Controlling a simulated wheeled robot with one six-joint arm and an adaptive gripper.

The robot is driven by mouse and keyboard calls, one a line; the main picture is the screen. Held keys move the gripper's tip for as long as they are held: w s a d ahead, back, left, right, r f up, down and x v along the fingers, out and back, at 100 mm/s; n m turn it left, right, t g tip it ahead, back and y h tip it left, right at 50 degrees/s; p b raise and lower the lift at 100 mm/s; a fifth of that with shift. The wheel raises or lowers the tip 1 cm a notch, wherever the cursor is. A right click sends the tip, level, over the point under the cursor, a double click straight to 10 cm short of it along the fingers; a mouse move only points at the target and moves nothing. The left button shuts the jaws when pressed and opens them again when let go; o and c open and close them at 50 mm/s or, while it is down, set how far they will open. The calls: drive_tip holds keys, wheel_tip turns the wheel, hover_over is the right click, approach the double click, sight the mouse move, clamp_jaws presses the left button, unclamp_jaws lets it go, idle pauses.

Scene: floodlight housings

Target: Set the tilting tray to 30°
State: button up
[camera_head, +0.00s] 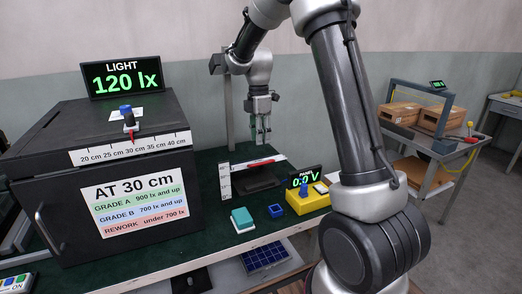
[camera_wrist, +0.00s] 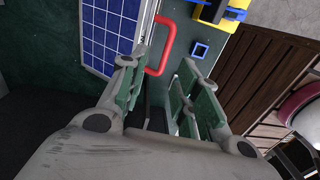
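The tilting tray (camera_head: 262,183) appears to be the dark stand on the green mat, with a pale edge and a red handle (camera_head: 262,162). A white upright scale (camera_head: 225,181) stands at its left; its marks are too small to read. In the wrist view a blue gridded panel (camera_wrist: 105,35) lies beside the red handle (camera_wrist: 164,48). My gripper (camera_head: 263,140) points down above the tray, apart from the handle in the head view. In the wrist view its fingers (camera_wrist: 160,75) are spread, with the handle just beyond the gap. The tray's angle is unclear.
A black box (camera_head: 110,170) with a distance scale and a light display (camera_head: 121,78) reading 120 lx stands left. A yellow meter box (camera_head: 310,200), a blue square frame (camera_head: 276,210) and a teal block (camera_head: 242,219) lie in front of the tray.

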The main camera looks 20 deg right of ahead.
drive_tip(key=r, duration=0.4)
drive_tip(key=shift+w, duration=0.2)
drive_tip(key=s+d+r+m+t, duration=0.1)
drive_tip(key=s+r+m, duration=0.3)
drive_tip(key=s+m, duration=0.5)
drive_tip(key=s+d+r+m+t, duration=0.1)
drive_tip(key=s+r+m+t, duration=0.2)
drive_tip(key=s, duration=2)
drive_tip(key=m+t, duration=0.1)
drive_tip(key=m, duration=0.4)
drive_tip(key=shift+s+d+r+m, duration=0.15)
drive_tip(key=shift+d+r+m, duration=0.1)
drive_tip(key=shift+r+m, duration=0.15)
